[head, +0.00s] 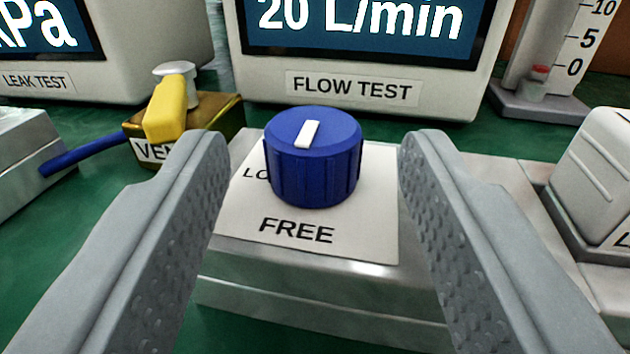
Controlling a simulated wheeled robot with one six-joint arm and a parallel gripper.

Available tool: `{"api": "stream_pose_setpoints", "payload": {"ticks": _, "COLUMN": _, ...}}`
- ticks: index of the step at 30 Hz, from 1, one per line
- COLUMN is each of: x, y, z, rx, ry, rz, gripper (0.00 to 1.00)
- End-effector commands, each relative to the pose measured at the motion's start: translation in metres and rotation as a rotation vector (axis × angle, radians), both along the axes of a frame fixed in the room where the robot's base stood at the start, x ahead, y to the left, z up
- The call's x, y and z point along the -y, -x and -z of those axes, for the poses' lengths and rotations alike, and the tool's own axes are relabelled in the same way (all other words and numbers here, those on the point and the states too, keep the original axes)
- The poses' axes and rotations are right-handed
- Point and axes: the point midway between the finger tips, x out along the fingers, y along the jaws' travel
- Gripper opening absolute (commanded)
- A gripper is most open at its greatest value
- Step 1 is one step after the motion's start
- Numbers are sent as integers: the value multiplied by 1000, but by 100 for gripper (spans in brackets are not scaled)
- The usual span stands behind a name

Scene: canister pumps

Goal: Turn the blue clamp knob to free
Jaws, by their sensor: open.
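The blue clamp knob (313,165) stands on a white label plate (350,240) on top of a metal block (300,285). A white pointer mark on the knob's top points away from me, slightly to the right. The word FREE is printed on the plate in front of the knob. Another word, starting with "LO", is at its left and partly hidden by the knob. My gripper (313,160) is open, with one textured finger on each side of the knob. Gaps show between both fingers and the knob.
A flow test display (365,50) reading 20 L/min stands behind. A leak test unit (100,60) is at the back left. A yellow-handled valve (170,110) with a blue tube (85,155) is at left. A scaled gauge (560,60) and a pale block (595,170) are at right.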

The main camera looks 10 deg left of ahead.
Motion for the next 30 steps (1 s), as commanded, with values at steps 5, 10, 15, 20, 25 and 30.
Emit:
{"api": "stream_pose_setpoints", "payload": {"ticks": 5, "x": 10, "y": 36, "z": -1, "rx": 1, "ry": 2, "rz": 3, "gripper": 48}}
{"api": "stream_pose_setpoints", "payload": {"ticks": 10, "x": 18, "y": 67, "z": 0, "rx": 1, "ry": 1, "rz": 4, "gripper": 48}}
{"api": "stream_pose_setpoints", "payload": {"ticks": 15, "x": 25, "y": 95, "z": 0, "rx": 0, "ry": 1, "rz": 3, "gripper": 48}}
{"api": "stream_pose_setpoints", "payload": {"ticks": 20, "x": 30, "y": 116, "z": 0, "rx": 1, "ry": 2, "rz": 2, "gripper": 48}}
{"api": "stream_pose_setpoints", "payload": {"ticks": 25, "x": 33, "y": 129, "z": 0, "rx": 0, "ry": 1, "rz": 1, "gripper": 48}}
{"api": "stream_pose_setpoints", "payload": {"ticks": 30, "x": 34, "y": 134, "z": 0, "rx": 1, "ry": 1, "rz": 0, "gripper": 48}}
